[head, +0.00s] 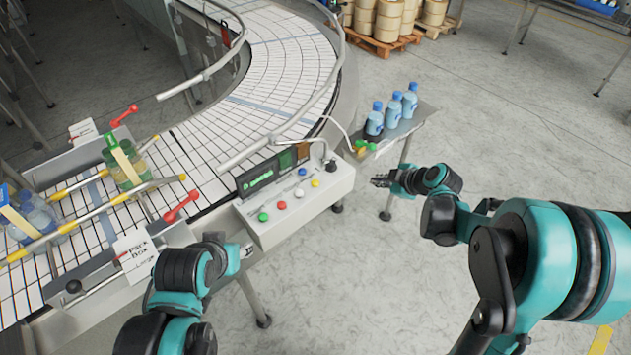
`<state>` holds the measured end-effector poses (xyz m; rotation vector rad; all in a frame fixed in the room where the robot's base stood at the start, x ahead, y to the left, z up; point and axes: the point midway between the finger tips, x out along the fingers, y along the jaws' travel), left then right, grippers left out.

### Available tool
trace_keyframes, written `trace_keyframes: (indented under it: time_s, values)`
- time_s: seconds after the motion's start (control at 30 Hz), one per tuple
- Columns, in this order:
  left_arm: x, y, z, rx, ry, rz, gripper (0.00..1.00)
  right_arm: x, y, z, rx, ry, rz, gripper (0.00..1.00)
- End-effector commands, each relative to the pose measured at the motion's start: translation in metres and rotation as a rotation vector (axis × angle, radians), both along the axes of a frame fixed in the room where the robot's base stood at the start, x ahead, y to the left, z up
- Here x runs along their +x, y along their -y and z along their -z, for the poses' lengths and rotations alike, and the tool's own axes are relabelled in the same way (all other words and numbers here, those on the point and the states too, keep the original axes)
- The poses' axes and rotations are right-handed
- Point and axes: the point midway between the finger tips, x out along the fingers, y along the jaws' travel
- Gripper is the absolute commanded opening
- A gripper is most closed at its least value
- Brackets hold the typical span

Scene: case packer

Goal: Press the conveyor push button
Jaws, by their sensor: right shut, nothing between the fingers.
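The conveyor control box (262,233) is a pale grey panel on the conveyor's near side.
The white conveyor (272,62) curves away behind the box, with metal guide rails. Bottles stand on it at left near red-handled levers (181,206). A small side table (418,116) with blue bottles (375,119) stands beyond my right gripper. Open floor lies at right.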

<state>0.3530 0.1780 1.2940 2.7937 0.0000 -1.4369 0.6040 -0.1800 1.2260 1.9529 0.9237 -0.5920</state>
Motion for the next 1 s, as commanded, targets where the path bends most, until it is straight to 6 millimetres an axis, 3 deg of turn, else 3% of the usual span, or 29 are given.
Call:
trace_keyframes:
  time_s: [0.03, 0.1, 0.13, 1.0]
  values:
    - [0.0000, 0.0000, 0.0000, 0.000, 0.000, 0.000, 0.20, 0.0000, 0.0000, 0.0000, 0.000, 0.000, 0.000, 0.00]
    - [0.0000, 0.0000, 0.0000, 0.000, 0.000, 0.000, 0.02, 0.0000, 0.0000, 0.0000, 0.000, 0.000, 0.000, 0.00]
    - [0.0000, 0.0000, 0.0000, 0.000, 0.000, 0.000, 0.00, 0.0000, 0.0000, 0.0000, 0.000, 0.000, 0.000, 0.00]
    - [0.0000, 0.0000, 0.0000, 0.000, 0.000, 0.000, 0.00, 0.0000, 0.0000, 0.0000, 0.000, 0.000, 0.000, 0.00]
